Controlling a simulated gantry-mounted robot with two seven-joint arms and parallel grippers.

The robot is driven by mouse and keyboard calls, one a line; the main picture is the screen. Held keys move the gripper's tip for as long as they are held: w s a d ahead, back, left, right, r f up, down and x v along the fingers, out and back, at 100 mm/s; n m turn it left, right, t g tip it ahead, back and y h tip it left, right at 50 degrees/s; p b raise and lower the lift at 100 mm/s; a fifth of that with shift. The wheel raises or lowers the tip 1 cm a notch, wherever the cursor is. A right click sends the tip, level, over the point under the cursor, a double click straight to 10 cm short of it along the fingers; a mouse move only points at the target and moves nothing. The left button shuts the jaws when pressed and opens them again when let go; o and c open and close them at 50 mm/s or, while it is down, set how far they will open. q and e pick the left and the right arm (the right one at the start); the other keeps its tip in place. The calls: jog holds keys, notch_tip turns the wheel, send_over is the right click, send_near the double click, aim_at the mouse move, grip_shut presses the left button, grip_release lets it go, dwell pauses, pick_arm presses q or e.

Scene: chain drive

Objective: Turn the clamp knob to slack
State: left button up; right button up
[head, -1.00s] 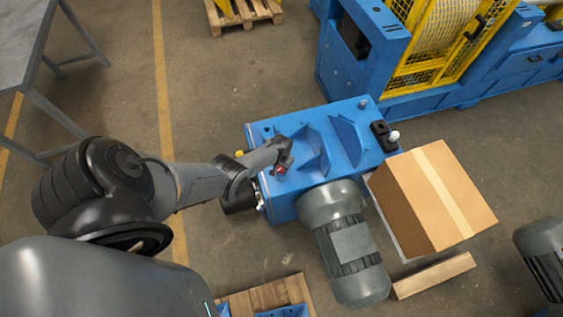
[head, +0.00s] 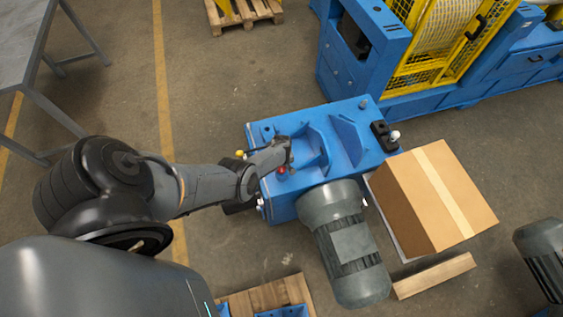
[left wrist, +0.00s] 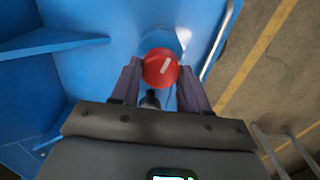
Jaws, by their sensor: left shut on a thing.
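The clamp knob (left wrist: 160,67) is red and round with a pale bar mark on its face. It sits on the blue machine housing (head: 343,137). My left gripper (left wrist: 158,80) is shut on the knob, with one finger on each side of it in the left wrist view. The pale mark leans slightly to the right of upright in the wrist view. My right gripper is not in view.
A grey motor (head: 345,245) is mounted at the housing's front. A cardboard box (head: 432,195) stands to its right. A yellow-caged blue machine (head: 440,50) stands behind. A metal table (head: 25,45) is at the far left. Open floor lies between table and housing.

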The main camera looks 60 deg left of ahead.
pick_arm(q)
jog(key=shift+n, duration=0.9)
jog(key=o, duration=1.1)
jog(key=shift+c, duration=0.2)
